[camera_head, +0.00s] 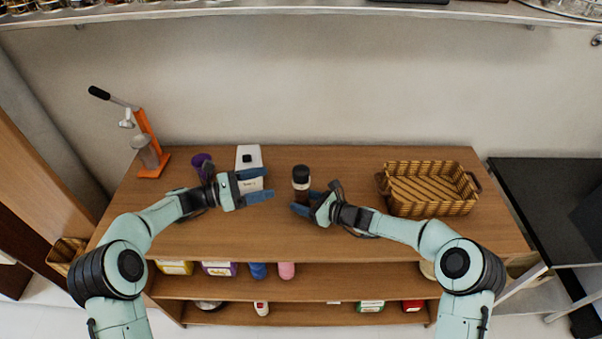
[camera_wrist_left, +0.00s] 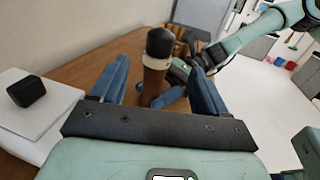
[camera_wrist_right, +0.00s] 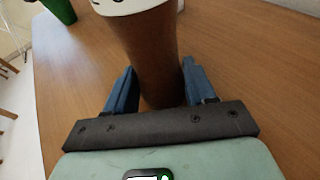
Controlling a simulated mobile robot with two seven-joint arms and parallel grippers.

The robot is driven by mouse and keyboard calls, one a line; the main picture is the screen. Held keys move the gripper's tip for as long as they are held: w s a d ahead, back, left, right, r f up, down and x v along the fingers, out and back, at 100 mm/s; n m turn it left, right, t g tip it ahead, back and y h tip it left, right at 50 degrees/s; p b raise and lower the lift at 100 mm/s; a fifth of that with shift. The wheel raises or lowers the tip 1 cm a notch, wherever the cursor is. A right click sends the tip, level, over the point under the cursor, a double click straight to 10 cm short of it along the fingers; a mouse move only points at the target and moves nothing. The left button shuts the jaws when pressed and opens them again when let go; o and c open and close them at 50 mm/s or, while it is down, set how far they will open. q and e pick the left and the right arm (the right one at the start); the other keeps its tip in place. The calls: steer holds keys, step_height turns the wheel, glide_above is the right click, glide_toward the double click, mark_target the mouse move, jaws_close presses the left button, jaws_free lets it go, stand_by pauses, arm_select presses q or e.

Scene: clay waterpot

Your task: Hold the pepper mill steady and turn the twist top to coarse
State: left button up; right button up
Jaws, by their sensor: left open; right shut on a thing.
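The pepper mill (camera_head: 301,184) stands upright on the wooden table, with a brown body, a pale band and a black top. My right gripper (camera_head: 305,203) is shut on its lower body, and the brown body (camera_wrist_right: 153,50) fills the space between the blue fingers in the right wrist view. My left gripper (camera_head: 262,184) is open and empty, to the left of the mill and apart from it. In the left wrist view the black twist top (camera_wrist_left: 161,43) shows ahead, between and beyond the open fingers. The setting marks on the top are too small to read.
A white box-like item with a black knob (camera_head: 248,157) stands behind my left gripper, with a purple item (camera_head: 202,163) beside it. An orange press (camera_head: 150,140) is at the far left. A woven basket (camera_head: 430,207) sits right of the mill. The table's front middle is clear.

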mark_target(295, 177)
arm_select(q)
steer(key=x, duration=1.1)
steer(key=shift+d, duration=0.2)
arm_select(e)
steer(key=shift+f, duration=0.15)
arm_select(q)
steer(key=c, duration=0.9)
steer(key=shift+n+t+y, duration=0.3)
steer(key=shift+n+t, duration=0.2)
steer(key=shift+t, duration=0.2)
steer(key=shift+c, duration=0.2)
steer(key=n+t+y, duration=0.3)
steer(key=t, duration=0.1)
steer(key=shift+n+t, duration=0.3)
steer(key=shift+t, duration=0.1)
arm_select(e)
steer(key=shift+d, duration=0.1)
